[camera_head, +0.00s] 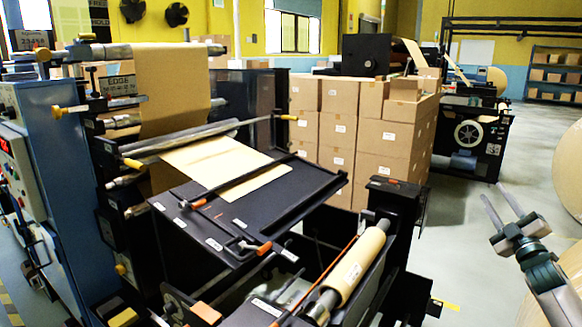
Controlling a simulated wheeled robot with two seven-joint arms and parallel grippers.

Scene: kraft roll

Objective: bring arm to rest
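My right gripper (503,208) is at the right of the head view, its two thin grey fingers spread apart with nothing between them. It is raised in front of the grey floor, to the right of the machine and apart from it. My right arm comes in from the lower right corner. My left gripper and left arm do not show. A small kraft roll (357,266) sits on a shaft at the front of the machine, to the left of my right gripper.
The blue and black machine (62,150) fills the left, with a kraft web (225,165) over its dark table. Stacked cartons (375,135) stand behind it. Large paper rolls (570,170) are at the right edge, near my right arm. Grey floor (465,230) lies open between.

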